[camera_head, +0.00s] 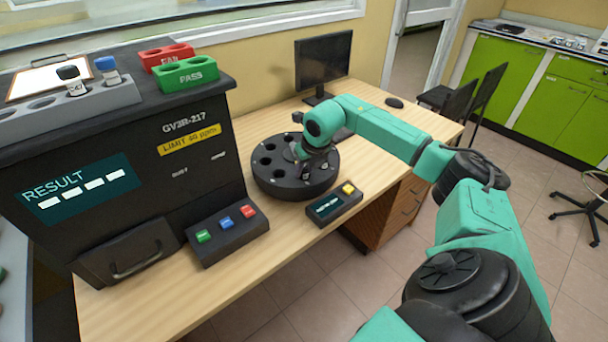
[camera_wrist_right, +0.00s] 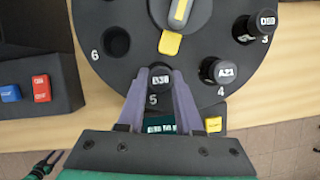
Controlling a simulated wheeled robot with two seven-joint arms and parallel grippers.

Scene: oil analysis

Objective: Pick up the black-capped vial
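My right gripper (camera_head: 298,152) is low over the dark round carousel (camera_head: 328,184). In the right wrist view its two fingers (camera_wrist_right: 160,80) stand on either side of a black-capped vial (camera_wrist_right: 160,84) in slot 5 of the carousel. The fingers sit very close to the cap; whether they press on it I cannot tell. The vial's body is hidden in the slot. Another black-capped vial (camera_head: 70,79) stands upright in the grey rack on top of the analyzer, beside a blue-capped vial (camera_head: 107,70).
Dark-capped vials sit in slot 4 (camera_wrist_right: 217,71) and slot 3 (camera_wrist_right: 250,29); slot 6 (camera_wrist_right: 117,41) is empty. A small display box (camera_head: 335,204) stands in front of the carousel. The analyzer (camera_head: 115,165) and its button panel (camera_head: 228,235) are to the left, a monitor (camera_head: 323,66) behind.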

